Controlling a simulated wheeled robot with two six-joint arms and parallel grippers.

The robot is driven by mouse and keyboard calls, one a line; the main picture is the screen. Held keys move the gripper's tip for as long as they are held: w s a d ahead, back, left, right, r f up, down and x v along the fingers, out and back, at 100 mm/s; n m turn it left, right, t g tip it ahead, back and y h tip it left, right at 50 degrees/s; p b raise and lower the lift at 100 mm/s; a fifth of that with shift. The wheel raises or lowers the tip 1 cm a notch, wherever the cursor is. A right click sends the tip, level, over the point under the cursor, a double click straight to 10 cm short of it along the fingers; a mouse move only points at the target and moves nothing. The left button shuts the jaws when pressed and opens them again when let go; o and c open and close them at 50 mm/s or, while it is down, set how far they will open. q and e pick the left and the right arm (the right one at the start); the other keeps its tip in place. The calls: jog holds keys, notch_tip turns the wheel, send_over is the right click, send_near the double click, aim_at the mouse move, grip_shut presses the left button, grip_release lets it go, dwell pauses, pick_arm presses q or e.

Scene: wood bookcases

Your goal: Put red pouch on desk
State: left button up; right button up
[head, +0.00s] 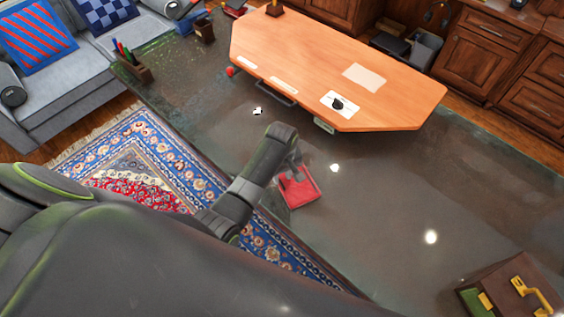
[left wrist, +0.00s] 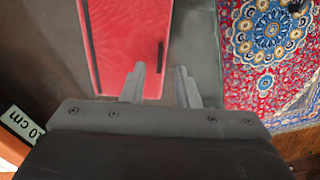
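The red pouch (head: 301,190) lies on a dark glossy surface close to the patterned rug. In the left wrist view the pouch (left wrist: 122,35) is a flat red rectangle with a dark line down its left side and a short dark strip near its right edge. My left gripper (head: 296,162) is directly over the pouch. Its two fingers (left wrist: 158,76) stand apart, the left one over the pouch and the right one past its right edge. I cannot tell whether they touch it. The orange wooden desk top (head: 300,55) is farther back. My right gripper is not in view.
A white sheet (head: 363,77) and a small black item on a white card (head: 338,104) are on the wooden top. A brown box with a yellow handle (head: 508,290) is at lower right. A pen holder (head: 132,68) stands at upper left. The dark surface (head: 400,190) is largely clear.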

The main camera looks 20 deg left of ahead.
pick_arm(q)
notch_tip(320, 180, up, 9)
jog(key=shift+f, duration=0.2)
dwell(0.6)
